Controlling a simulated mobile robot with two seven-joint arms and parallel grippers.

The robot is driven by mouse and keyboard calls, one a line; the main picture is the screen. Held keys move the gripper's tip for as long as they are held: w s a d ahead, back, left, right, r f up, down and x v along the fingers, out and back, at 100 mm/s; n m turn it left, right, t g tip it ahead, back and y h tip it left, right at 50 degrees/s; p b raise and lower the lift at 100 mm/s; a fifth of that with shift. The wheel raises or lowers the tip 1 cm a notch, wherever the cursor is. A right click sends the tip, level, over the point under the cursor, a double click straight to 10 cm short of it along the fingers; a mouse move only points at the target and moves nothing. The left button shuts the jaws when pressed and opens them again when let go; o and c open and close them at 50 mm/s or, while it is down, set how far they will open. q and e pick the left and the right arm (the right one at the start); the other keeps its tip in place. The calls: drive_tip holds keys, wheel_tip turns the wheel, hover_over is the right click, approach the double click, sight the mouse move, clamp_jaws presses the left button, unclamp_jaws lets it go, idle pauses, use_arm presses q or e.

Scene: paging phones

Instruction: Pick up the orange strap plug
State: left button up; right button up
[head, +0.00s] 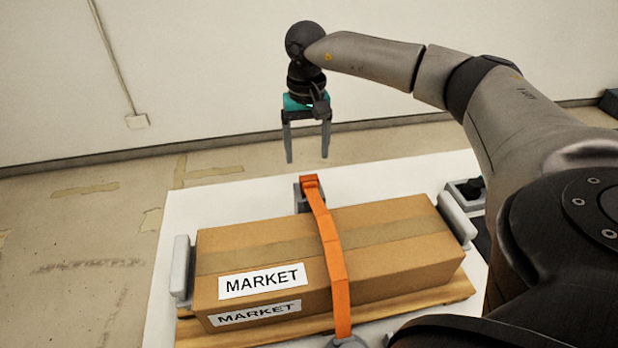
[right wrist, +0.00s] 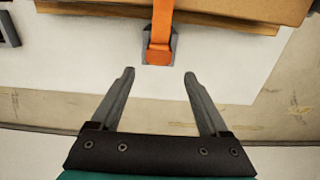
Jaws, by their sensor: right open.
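An orange strap (head: 328,240) runs over a cardboard box (head: 386,235) labelled MARKET. Its far end, the orange plug (head: 309,181), sits at a grey buckle or holder (head: 301,200) behind the box. In the right wrist view the plug (right wrist: 159,54) shows at the grey holder (right wrist: 147,59), beyond the fingertips. My right gripper (head: 307,160) is open and empty, pointing down behind the plug and apart from it. Its two fingers (right wrist: 160,75) also show in the right wrist view with nothing between them. My left gripper is not in view.
The box rests on a wooden board (head: 420,300) on a white table (head: 185,205). Grey end stops (head: 181,265) (head: 457,217) flank the box. A dark knob device (head: 470,190) stands at the table's right.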

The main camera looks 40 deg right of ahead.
sight(309, 178)
drive_tip(key=f, duration=0.7)
drive_tip(key=shift+s+f, duration=0.1)
drive_tip(key=shift+s, duration=0.3)
drive_tip(key=shift+a, duration=0.1)
clamp_jaws()
